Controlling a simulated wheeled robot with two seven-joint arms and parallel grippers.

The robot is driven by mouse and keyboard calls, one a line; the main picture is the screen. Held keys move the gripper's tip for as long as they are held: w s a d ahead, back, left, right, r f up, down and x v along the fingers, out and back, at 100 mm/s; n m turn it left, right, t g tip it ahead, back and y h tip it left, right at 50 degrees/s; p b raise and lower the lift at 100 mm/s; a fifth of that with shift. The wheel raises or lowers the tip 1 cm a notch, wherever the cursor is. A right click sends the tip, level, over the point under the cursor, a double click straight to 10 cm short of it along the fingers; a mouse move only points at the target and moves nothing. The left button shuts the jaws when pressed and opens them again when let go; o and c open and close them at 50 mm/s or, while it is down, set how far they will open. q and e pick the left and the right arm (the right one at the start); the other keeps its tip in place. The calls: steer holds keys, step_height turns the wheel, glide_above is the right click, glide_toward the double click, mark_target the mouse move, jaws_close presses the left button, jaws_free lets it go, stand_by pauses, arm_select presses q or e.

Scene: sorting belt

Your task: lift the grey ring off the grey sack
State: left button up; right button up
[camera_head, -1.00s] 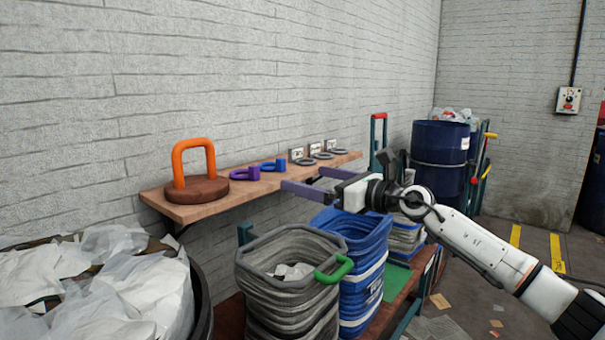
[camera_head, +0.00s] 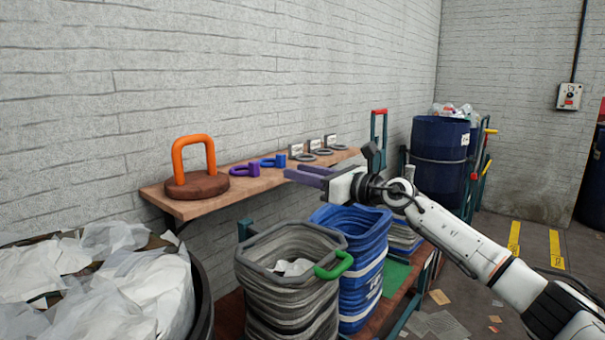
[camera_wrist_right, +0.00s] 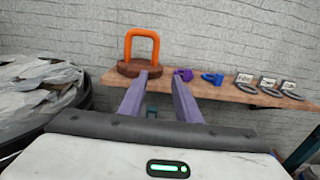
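The grey sack (camera_head: 290,310) stands open at the lower middle of the head view, with pale scraps inside. The grey ring (camera_head: 262,277) lies around its mouth as a rim, with a green handle (camera_head: 333,265) on its right side. My right gripper (camera_head: 305,174) is above and beyond the sack, level with the shelf, its purple fingers apart with nothing between them. The right wrist view shows both fingers (camera_wrist_right: 158,98) spread and empty, pointing at the shelf. My left gripper is not in view.
A wooden shelf (camera_head: 220,205) on the wall holds an orange-handled disc (camera_head: 196,184), purple and blue clamps, and several grey rings. A blue sack (camera_head: 352,228) stands right beside the grey one. A bin (camera_head: 203,300) of white bags is at left.

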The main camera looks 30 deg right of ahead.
jaws_close()
stand_by(0.8)
steer(key=o, duration=1.9)
jaws_free()
steer(key=b+v, duration=0.2)
steer(key=v, duration=0.8)
steer(key=shift+s+d, duration=0.1)
steer(key=shift+s, duration=0.05)
